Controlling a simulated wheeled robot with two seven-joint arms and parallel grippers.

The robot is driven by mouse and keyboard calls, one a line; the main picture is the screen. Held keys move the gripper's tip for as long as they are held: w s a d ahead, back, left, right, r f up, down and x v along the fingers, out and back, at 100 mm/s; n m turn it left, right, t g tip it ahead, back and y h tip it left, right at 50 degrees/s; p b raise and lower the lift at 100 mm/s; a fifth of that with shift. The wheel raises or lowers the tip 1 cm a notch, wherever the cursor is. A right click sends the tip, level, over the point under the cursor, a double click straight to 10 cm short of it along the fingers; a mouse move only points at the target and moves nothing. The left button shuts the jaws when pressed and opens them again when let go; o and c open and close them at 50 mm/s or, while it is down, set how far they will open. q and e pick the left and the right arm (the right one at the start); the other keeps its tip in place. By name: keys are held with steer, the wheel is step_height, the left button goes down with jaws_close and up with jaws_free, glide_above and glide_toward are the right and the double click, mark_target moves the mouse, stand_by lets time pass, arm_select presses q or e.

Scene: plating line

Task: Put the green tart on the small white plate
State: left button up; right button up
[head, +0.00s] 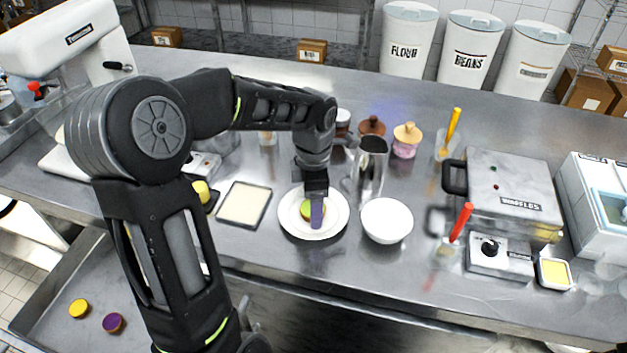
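The small white plate (333,226) lies on the steel counter near the middle of the head view. The green tart (306,209) is at the middle of the plate. My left gripper (317,212) points down over the plate, with one purple-grey finger in front of the tart. That finger hides part of the tart, and the other finger is hidden. I cannot tell whether the fingers press on the tart or stand apart from it. My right gripper is not in view.
A white bowl (387,221) stands close right of the plate, with a metal pitcher (371,168) behind. A pale square tray (243,204) lies to the left. A yellow tart (79,308) and a purple tart (114,322) lie lower left. A press (510,190) stands right.

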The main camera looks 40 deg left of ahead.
arm_select(q)
step_height(320, 180, up, 12)
steer(key=shift+f+b, duration=0.25)
steer(key=shift+b, duration=0.15)
stand_by(0.5)
